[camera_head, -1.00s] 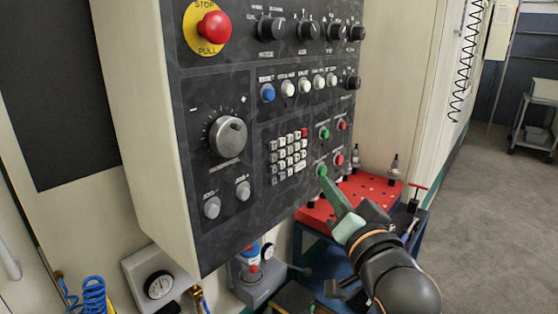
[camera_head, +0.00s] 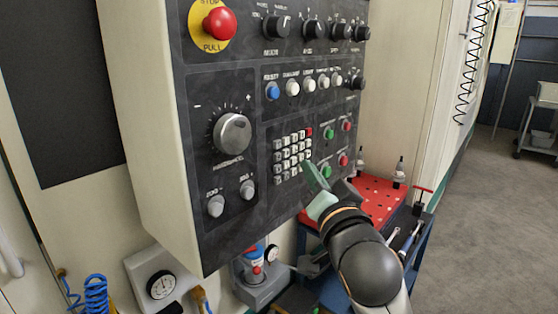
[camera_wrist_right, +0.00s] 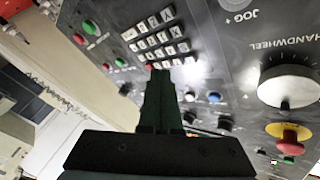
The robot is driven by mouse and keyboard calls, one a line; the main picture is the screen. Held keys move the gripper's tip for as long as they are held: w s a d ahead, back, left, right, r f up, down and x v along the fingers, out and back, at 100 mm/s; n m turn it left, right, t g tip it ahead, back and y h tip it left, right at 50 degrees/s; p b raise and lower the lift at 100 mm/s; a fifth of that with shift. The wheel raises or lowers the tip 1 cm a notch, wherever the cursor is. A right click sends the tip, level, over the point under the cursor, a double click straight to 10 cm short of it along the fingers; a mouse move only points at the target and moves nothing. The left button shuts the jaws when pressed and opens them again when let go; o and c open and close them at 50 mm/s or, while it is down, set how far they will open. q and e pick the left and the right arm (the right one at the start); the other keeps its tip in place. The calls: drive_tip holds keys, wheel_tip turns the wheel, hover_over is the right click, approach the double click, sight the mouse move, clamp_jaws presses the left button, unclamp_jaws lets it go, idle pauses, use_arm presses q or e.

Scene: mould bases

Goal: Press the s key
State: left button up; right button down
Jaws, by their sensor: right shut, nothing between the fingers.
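The keypad (camera_head: 291,153) is a block of several small pale keys with one red key at its upper right, on the dark control panel (camera_head: 225,165). The letters on the keys are too small to read, so I cannot tell which one is s. My right gripper (camera_head: 309,165) is shut and empty, its green fingertips just off the keypad's right side. In the right wrist view the keypad (camera_wrist_right: 155,37) lies beyond the fingertips (camera_wrist_right: 161,73), which overlap its edge by the red key. Contact cannot be told. My left gripper is not in view.
A red stop button (camera_head: 219,23), a large dial (camera_head: 232,134) and a row of coloured buttons (camera_head: 313,85) surround the keypad. Green and red buttons (camera_head: 328,133) sit close to its right. A red perforated plate (camera_head: 372,198) on a blue stand is below right.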

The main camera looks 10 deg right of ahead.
sight(277, 157)
drive_tip(key=shift+w+a, duration=1.1)
drive_tip(key=shift+w, duration=0.25)
drive_tip(key=shift+w, duration=0.15)
idle(1.0)
drive_tip(key=shift+w+a, duration=0.2)
drive_tip(key=shift+a, duration=0.05)
drive_tip(key=shift+w+a+p, duration=0.25)
drive_tip(key=shift+w+p, duration=0.05)
idle(0.7)
drive_tip(key=shift+d, duration=0.1)
drive_tip(key=shift+s+d, duration=0.4)
drive_tip(key=shift+s, duration=0.25)
drive_tip(key=shift+d+p, duration=0.1)
drive_tip(key=shift+p, duration=0.2)
